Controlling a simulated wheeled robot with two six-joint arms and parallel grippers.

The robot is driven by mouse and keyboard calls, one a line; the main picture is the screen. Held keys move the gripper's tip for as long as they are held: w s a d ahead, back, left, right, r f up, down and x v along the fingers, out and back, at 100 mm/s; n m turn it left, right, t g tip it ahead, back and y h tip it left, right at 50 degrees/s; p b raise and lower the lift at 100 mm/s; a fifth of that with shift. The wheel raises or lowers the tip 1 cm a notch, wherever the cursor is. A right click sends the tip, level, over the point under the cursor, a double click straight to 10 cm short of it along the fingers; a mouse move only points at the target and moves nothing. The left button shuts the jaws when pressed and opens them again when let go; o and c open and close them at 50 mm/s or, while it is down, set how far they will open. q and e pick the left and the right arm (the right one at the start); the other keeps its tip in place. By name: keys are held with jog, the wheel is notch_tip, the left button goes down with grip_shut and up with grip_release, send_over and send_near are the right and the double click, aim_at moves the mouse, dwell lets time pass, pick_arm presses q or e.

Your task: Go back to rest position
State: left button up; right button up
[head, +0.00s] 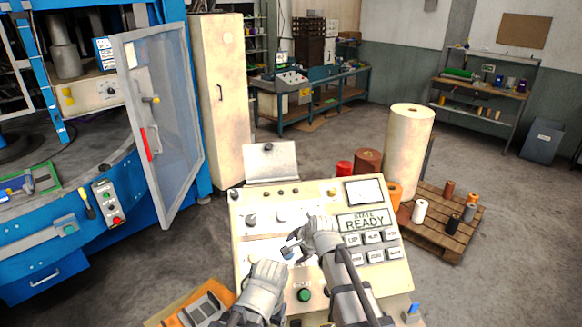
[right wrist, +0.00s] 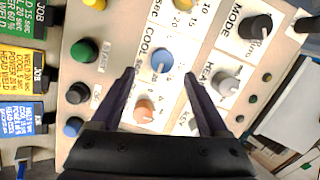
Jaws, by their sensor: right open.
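My right gripper (head: 290,247) is over the left-middle part of the cream control panel (head: 240,262). In the right wrist view this gripper (right wrist: 162,75) is open, its dark fingers wide apart. A blue COOL knob (right wrist: 162,60) shows just past the fingertips, and an orange knob (right wrist: 144,110) shows between the fingers. Neither is gripped. My left arm's pale end is over the panel's lower left; its fingers cannot be made out. The panel's display reads STATE READY (head: 364,221).
A green button (head: 304,295) sits at the panel's lower edge. Job cards (right wrist: 22,60) lie beside the panel. A machine with an open glazed door (head: 160,125) stands left. A foil roll (head: 408,150) and a pallet (head: 445,235) with spools stand right.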

jog(key=s+d+f+n+g+h+b, duration=0.2)
jog(key=s+f+n+b, duration=0.3)
jog(key=s, duration=0.7)
jog(key=s+d+f+n+g+h+b, duration=0.2)
jog(key=s+f+n+g+b, duration=0.2)
jog(key=s+f+n, duration=0.6)
jog(key=s+n+b, duration=0.1)
jog(key=s+b, duration=0.1)
jog(key=s, duration=0.1)
jog(key=shift+f+h, duration=0.15)
jog(key=shift+h, duration=0.25)
jog(key=shift+w, duration=0.1)
